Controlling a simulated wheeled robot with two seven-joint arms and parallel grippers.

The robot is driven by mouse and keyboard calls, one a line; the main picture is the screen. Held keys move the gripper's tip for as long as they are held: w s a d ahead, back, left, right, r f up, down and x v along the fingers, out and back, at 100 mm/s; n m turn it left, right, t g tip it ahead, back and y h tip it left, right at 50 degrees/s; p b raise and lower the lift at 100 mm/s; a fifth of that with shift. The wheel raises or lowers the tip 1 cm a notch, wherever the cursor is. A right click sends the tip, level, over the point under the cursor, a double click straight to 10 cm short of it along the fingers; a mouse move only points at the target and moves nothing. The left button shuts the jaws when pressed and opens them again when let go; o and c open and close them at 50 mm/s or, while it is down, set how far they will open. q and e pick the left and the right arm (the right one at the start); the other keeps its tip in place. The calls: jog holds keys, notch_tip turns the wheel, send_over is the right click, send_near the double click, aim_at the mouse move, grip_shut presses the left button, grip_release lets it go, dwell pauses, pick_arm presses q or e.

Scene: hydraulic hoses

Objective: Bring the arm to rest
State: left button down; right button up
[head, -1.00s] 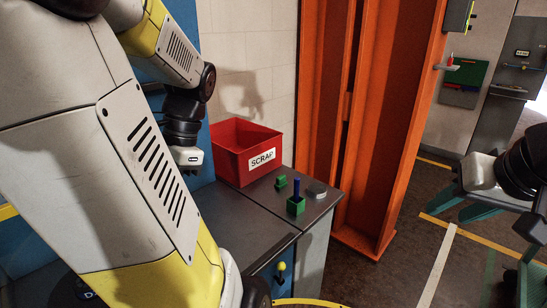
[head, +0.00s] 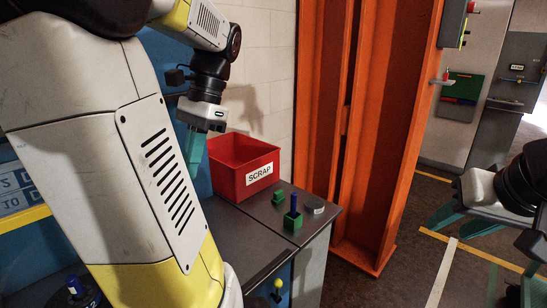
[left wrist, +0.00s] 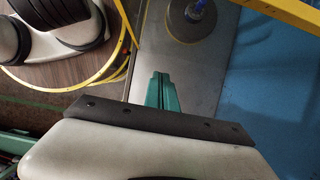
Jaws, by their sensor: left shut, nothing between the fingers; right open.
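My left arm crosses the left of the head view. Its gripper (head: 194,152) points down beside the left side of the red scrap bin, partly hidden by the arm. In the left wrist view the left gripper's green fingers (left wrist: 161,90) are together with nothing between them, above a grey surface. My right gripper (head: 443,228) is at the right of the head view, over the floor. Its green fingers are apart and empty.
The red scrap bin (head: 230,178) stands on the grey bench (head: 245,232). Near it are a green block (head: 278,196), a green holder (head: 292,221) with a blue peg, and a grey disc (head: 314,206). An orange column (head: 385,150) rises behind. Floor is clear between column and right gripper.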

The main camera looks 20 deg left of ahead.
pick_arm(q)
jog(key=w+d+f+n+t+h, duration=0.1)
jog(key=d+t, duration=0.4)
jog(key=d, duration=0.5)
jog(key=w+d+f+n+t+h, duration=0.1)
jog(key=d+f+n+t+h, duration=0.1)
jog(key=d+t, duration=0.3)
jog(key=d, duration=0.4)
jog(key=shift+w+d+f+n+h, duration=0.35)
jog(key=shift+d+f+n+h, duration=0.05)
